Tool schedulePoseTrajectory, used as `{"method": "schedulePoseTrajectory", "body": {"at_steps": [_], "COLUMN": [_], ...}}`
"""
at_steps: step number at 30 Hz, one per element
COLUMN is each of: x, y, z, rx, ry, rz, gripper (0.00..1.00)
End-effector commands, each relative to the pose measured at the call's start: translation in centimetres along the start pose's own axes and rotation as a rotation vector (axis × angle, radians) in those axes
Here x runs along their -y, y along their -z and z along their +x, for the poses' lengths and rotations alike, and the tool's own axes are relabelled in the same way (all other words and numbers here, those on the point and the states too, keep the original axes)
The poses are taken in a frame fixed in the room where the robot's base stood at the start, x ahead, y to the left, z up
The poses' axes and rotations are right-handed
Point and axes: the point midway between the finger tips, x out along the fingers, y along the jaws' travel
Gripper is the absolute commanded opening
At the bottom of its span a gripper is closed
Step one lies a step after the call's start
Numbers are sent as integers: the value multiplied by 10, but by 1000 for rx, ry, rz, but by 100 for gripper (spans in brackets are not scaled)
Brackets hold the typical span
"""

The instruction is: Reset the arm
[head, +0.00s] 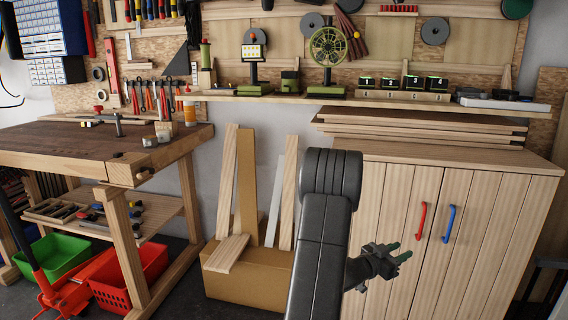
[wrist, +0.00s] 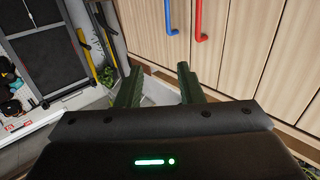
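My gripper (head: 398,253) shows in the head view at the lower middle right, in front of the wooden cabinet (head: 390,200). My dark arm stands upright beside it and hides part of the cabinet's left side. In the wrist view my gripper (wrist: 160,88) has its two green fingers apart, with nothing between them. The cabinet doors (wrist: 245,50) show behind the fingers in that view.
The wooden workbench (head: 70,146) stands at the left, with green (head: 52,254) and red (head: 150,262) crates below. A cardboard box (head: 250,275) with planks stands left of my arm. The cabinet has red (head: 421,221) and blue (head: 449,224) handles.

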Motion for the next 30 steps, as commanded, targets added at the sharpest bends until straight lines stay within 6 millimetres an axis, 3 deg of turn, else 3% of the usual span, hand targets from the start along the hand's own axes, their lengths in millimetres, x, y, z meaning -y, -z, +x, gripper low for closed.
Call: {"method": "schedulePoseTrajectory", "body": {"at_steps": [6,13,30], "x": [0,0,0], "y": [1,0,0], "z": [-44,-74,-84], "rx": [1,1,1], "ry": [5,4,6], "rz": [-2,0,0], "gripper": [34,34,34]}}
